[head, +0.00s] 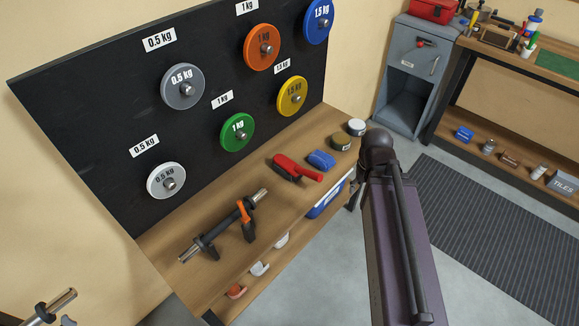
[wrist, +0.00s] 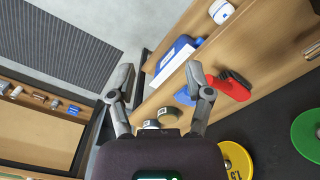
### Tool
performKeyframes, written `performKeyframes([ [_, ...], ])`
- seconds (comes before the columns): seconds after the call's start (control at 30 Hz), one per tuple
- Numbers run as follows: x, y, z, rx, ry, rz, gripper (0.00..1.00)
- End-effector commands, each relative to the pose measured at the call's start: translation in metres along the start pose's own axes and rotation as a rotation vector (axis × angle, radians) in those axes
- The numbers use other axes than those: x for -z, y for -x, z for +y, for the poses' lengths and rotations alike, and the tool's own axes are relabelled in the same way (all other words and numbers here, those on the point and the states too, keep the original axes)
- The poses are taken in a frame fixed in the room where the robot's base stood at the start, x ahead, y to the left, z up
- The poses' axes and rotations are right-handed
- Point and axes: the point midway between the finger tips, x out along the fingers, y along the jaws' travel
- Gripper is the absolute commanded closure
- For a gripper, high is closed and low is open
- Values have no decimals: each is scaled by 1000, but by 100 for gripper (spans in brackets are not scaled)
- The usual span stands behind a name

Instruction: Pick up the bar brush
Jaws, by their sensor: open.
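The bar brush (head: 297,168), red with dark bristles, lies on the wooden bench top below the weight board. It also shows in the wrist view (wrist: 232,88), just right of my right finger. My gripper (wrist: 158,75) is open, with nothing between its fingers. The brush is outside the jaws; the fingers point toward the bench edge and the floor beyond. In the head view my arm stands to the right of the brush, and the fingers cannot be made out there.
A blue item (head: 321,160) lies close beside the brush, with two round tins (head: 341,141) further back. A short bar (head: 222,228) with an orange clamp lies at the front. The black board (head: 100,110) with coloured plates rises behind. A blue box (head: 325,202) sits below the top.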

Motion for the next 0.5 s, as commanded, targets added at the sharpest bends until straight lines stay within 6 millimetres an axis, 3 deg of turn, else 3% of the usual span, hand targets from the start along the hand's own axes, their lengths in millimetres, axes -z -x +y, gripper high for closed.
performKeyframes([
  [0.03, 2, -1, -1, 0, 4, 0, 7],
  [0.07, 4, -1, -1, 0, 8, 0, 0],
  [0.27, 33, -11, -16, 0, 85, 0, 0],
  [0.5, 109, -36, -66, 0, 314, 0, 0],
])
